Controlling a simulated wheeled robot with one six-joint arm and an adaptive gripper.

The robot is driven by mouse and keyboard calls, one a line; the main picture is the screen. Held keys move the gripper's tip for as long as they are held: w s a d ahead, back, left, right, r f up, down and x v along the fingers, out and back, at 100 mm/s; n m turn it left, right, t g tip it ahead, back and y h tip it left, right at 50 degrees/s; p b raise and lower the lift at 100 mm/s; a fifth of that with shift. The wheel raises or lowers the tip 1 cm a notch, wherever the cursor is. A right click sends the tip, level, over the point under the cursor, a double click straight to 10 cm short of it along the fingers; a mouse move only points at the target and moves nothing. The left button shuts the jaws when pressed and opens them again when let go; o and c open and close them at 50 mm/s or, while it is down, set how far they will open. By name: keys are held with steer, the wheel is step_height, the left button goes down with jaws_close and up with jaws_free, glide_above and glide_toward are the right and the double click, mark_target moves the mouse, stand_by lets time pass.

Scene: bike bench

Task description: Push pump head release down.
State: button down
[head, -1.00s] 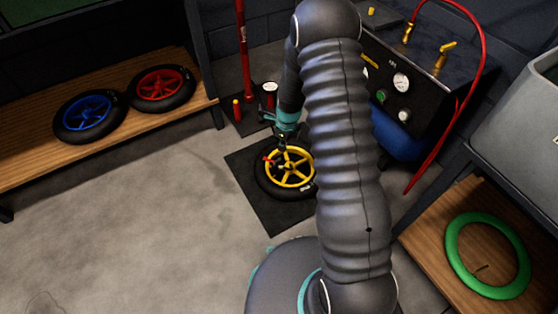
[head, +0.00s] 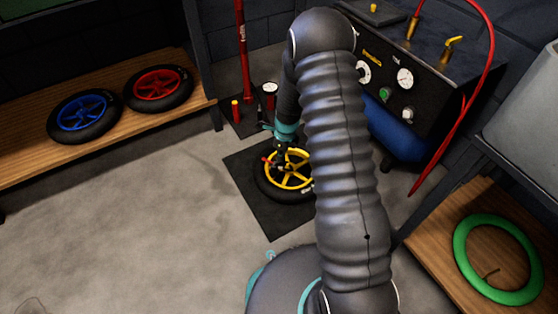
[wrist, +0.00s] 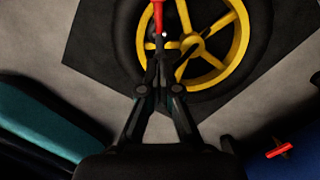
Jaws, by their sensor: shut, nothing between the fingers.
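A wheel with yellow spokes and a black tyre (head: 263,186) lies flat on a dark mat; it also shows in the wrist view (wrist: 238,38). A small red part (head: 267,160), seemingly the pump head's lever, sits at the wheel's left side. In the wrist view the red part (wrist: 157,14) is at the top, just beyond my fingers. My gripper (head: 281,157) is shut and empty, pointing down over the wheel close to the red part; its fingers come together in the wrist view (wrist: 162,88). I cannot tell whether they touch the red part.
A red floor pump (head: 243,50) stands behind the wheel. A black compressor panel (head: 400,95) with gauges and a red hose is at right. A bench (head: 30,170) holds blue and red wheels. A green tyre (head: 462,262) lies on a wooden shelf. Open floor is at left.

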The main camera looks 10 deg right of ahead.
steer(key=shift+f+b, duration=0.4)
steer(key=shift+f, duration=0.55)
steer(key=shift+r, duration=0.1)
steer(key=shift+s+d+r+p, duration=0.25)
steer(key=shift+s+d, duration=0.2)
steer(key=shift+d, duration=0.15)
steer(key=shift+s+d+r+p, duration=0.2)
steer(key=shift+s+d, duration=0.25)
steer(key=shift+d, duration=0.15)
steer(key=shift+r, duration=0.15)
step_height(320, 180, up, 12)
steer(key=d, duration=0.1)
steer(key=shift+s, duration=0.35)
steer(key=shift+f, duration=0.2)
